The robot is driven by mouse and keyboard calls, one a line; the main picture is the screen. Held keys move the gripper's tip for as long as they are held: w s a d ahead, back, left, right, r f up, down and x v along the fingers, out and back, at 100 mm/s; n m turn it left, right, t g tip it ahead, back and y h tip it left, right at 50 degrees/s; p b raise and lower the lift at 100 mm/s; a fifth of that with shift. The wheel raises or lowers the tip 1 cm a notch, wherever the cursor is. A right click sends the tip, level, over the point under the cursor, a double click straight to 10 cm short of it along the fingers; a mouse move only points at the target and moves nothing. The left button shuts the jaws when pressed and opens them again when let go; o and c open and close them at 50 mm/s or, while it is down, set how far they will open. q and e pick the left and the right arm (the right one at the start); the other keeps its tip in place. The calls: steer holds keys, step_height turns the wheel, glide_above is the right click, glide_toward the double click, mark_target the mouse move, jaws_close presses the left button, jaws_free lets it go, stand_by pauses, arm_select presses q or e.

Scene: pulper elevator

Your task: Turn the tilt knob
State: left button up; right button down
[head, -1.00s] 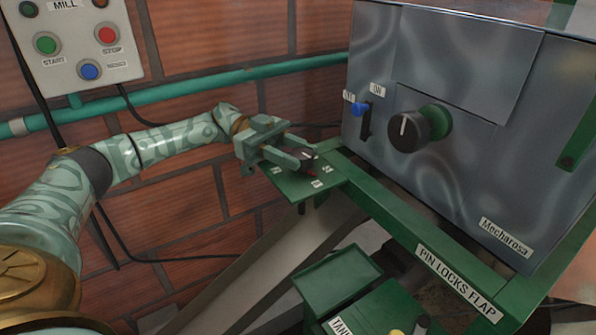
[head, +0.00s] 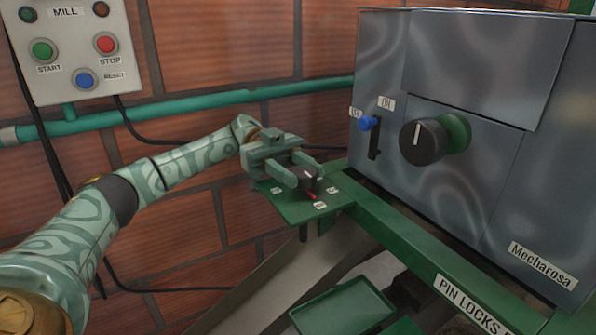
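The tilt knob appears to be the small black knob (head: 309,182) with a white line and a red pointer mark, on a green plate (head: 293,211) with small white labels around it. My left gripper (head: 299,182) reaches over the plate from the left, with its two fingers on either side of the knob. The fingers look close to the knob, but I cannot tell whether they touch it. The knob's far side is partly hidden by the gripper. My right gripper is not in view.
A grey metal cabinet with a large black knob (head: 423,142) and a blue-tipped lever (head: 368,123) stands at the right. A mill button panel (head: 70,50) hangs on the brick wall at upper left. A green pipe (head: 200,107) runs along the wall. A green tray (head: 343,306) lies below.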

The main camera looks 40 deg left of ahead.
mark_target(299, 168)
arm_select(q)
steer(key=o, duration=0.4)
steer(key=shift+d+r, duration=0.1)
steer(key=shift+c, duration=0.2)
step_height(299, 168, up, 3)
steer(key=shift+r+p, duration=0.15)
steer(key=shift+p, duration=0.5)
steer(key=s+d+r+p, duration=0.6)
steer(key=s+r, duration=0.3)
steer(key=s, duration=0.2)
steer(key=shift+s+d+r, duration=0.3)
steer(key=shift+s+d, duration=0.05)
steer(key=shift+d, duration=0.4)
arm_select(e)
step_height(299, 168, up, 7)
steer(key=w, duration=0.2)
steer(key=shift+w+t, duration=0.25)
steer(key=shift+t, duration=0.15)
